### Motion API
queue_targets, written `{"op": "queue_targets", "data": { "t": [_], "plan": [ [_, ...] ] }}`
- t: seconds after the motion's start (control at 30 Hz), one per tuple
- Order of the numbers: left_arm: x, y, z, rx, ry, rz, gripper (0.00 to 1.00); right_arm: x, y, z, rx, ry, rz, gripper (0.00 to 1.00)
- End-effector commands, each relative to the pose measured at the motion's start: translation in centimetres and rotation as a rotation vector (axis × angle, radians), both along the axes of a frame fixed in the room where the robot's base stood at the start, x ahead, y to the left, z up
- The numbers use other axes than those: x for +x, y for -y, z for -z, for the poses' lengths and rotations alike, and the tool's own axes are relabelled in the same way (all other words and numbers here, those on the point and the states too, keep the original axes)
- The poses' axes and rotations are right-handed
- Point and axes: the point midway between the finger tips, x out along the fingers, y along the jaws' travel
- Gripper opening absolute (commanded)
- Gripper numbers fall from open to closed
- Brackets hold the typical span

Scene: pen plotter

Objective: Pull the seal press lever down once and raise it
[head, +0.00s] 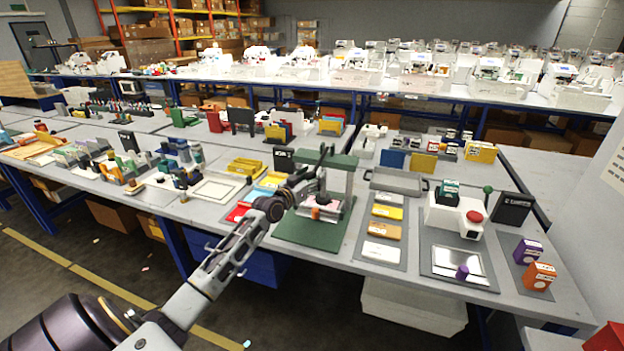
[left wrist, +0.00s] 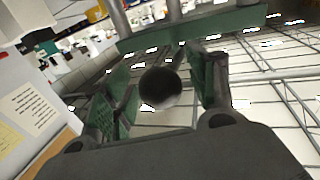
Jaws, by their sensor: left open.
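The seal press has a green frame and base (head: 312,224) and stands near the front edge of the table, in the middle of the head view. Its green top beam also crosses the top of the left wrist view (left wrist: 190,32). A round dark knob (left wrist: 160,88), which looks like the lever's end, lies between the two fingers in the left wrist view. My left gripper (head: 308,181) reaches the front of the press from the lower left. Its fingers are open on either side of the knob, with a gap visible on both sides. The rest of the lever is partly hidden. My right gripper is out of view.
Right of the press lie a grey strip with yellow, orange and white cards (head: 385,229), and a white device with a red button (head: 457,213). Left of it are yellow and blue trays and a red tray (head: 238,212). Small stamps and bottles crowd the table's left.

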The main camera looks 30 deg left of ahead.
Motion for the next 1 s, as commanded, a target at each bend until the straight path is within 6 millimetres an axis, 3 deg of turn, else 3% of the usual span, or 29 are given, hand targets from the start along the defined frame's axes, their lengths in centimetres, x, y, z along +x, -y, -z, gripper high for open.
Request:
{"op": "queue_targets", "data": {
  "t": [0.3,0.73,1.0],
  "plan": [
    [0.05,0.01,-0.02,0.000,0.000,0.000,0.55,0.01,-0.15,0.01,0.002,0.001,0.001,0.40],
    [0.04,0.00,-0.03,0.001,0.000,0.000,0.00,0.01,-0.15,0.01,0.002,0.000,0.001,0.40],
    [0.11,-0.01,-0.12,0.000,-0.002,0.000,0.00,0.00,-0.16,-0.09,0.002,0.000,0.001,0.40]
  ]
}}
